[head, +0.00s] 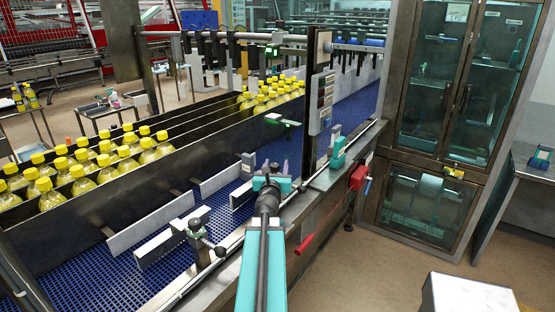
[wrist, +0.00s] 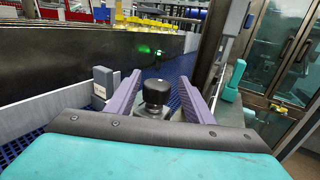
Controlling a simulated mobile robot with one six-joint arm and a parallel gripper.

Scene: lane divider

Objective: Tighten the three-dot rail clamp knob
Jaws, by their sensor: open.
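A black rail clamp knob (wrist: 156,92) stands between the two purple fingers of my gripper (wrist: 158,88) in the wrist view. The fingers are open, one on each side of the knob, and a gap shows on both sides. No dots can be made out on the knob. In the head view my gripper (head: 276,172) is at the end of the teal arm, over the conveyor's near rail; the arm hides the knob there. Another clamp with a dark knob (head: 220,251) sits on the rail to the left; its marking is too small to read.
A grey block (head: 248,160) stands left of my gripper; it also shows in the wrist view (wrist: 103,80). A teal sensor (head: 337,151) and a dark post (head: 315,95) stand to the right. Yellow-capped bottles (head: 130,145) fill the lanes behind. A red handle (head: 307,243) hangs on the near side.

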